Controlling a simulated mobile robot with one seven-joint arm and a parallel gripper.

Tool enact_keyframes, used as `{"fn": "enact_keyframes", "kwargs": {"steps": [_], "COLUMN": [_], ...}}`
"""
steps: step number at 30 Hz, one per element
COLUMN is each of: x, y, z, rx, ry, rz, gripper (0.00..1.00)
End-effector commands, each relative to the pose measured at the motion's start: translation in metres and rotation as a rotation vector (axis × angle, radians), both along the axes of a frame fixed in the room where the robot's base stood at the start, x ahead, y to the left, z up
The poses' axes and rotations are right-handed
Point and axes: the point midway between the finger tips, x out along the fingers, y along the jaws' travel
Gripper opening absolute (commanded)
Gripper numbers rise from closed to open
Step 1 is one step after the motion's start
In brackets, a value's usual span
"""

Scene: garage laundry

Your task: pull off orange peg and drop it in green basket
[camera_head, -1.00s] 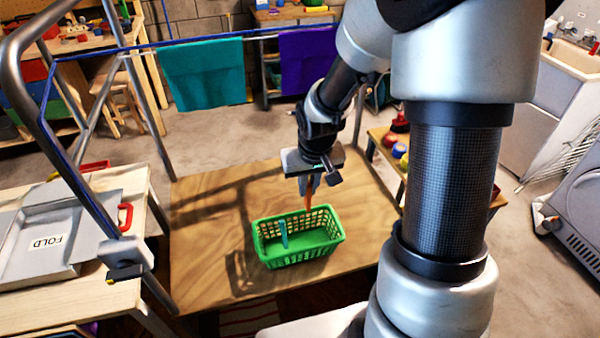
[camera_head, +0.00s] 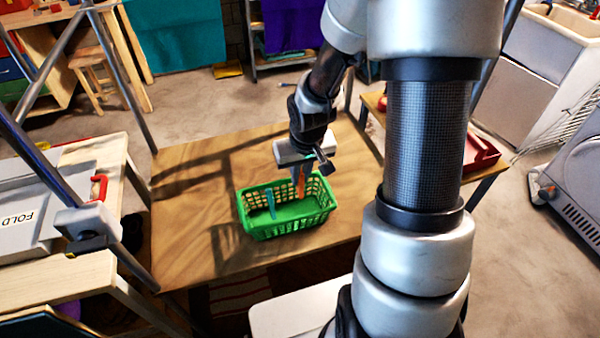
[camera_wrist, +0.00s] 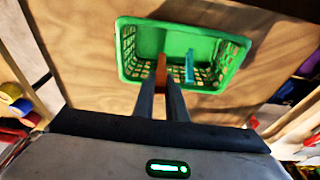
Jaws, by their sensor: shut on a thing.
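The green basket (camera_head: 290,228) stands on the wooden table, and its rim shows in the wrist view (camera_wrist: 240,48). My gripper (camera_head: 299,184) points down at the basket's back right part. It is shut on the orange peg (camera_head: 301,186), which hangs below the fingers at the level of the basket's rim. In the wrist view the orange peg (camera_wrist: 161,72) sits between the fingertips, over the basket. A blue-teal peg (camera_head: 270,203) stands tilted inside the basket, and it also shows in the wrist view (camera_wrist: 189,66).
The wooden table (camera_head: 195,240) is bare around the basket. Teal and purple cloths hang behind it. A side table with a grey folding board (camera_head: 30,215) stands at left. A red tray (camera_head: 482,155) lies on a bench at right.

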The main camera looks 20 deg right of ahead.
Motion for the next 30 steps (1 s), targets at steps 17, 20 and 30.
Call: {"fn": "enact_keyframes", "kwargs": {"steps": [17, 20, 30], "x": [0.0, 0.0, 0.0], "y": [0.0, 0.0, 0.0], "z": [-0.063, -0.073, -0.091], "rx": [0.0, 0.0, 0.0], "ry": [0.001, 0.001, 0.0], "rz": [0.0, 0.0, 0.0], "gripper": [0.0, 0.0, 0.0]}}
